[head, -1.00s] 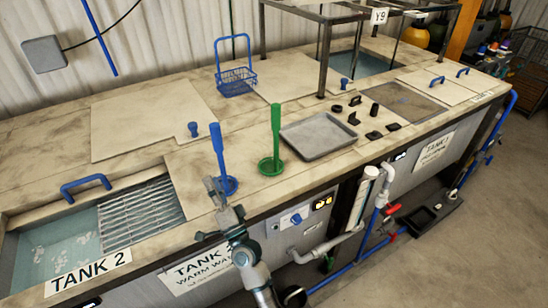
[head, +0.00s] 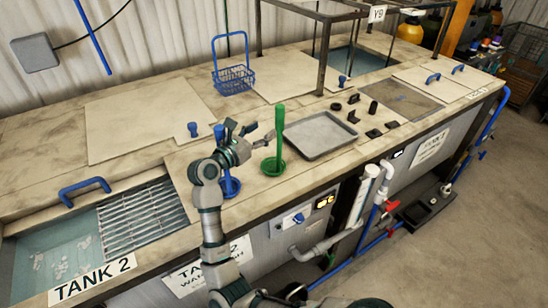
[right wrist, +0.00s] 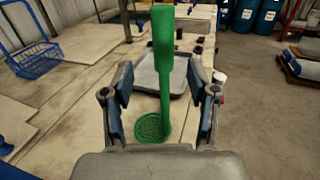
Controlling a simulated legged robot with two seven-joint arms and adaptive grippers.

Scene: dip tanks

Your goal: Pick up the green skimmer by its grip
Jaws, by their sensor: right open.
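The green skimmer (head: 280,130) stands upright on the tank top, its round pan (head: 273,167) at the bottom and its grip at the top. My right gripper (head: 260,133) is open just left of the green handle, with its fingers pointing toward it. In the right wrist view the green skimmer (right wrist: 165,70) stands ahead, framed between the two spread fingers (right wrist: 161,108); no contact shows. A blue skimmer (head: 230,187) stands to the left, partly hidden by my right arm. My left gripper is not in view.
A grey tray (head: 318,135) lies right of the green skimmer, with small black parts (head: 353,117) beyond. A blue wire basket (head: 233,78) stands behind. A small blue knob (head: 192,129) is on a lid to the left. A metal frame (head: 321,60) rises at the back.

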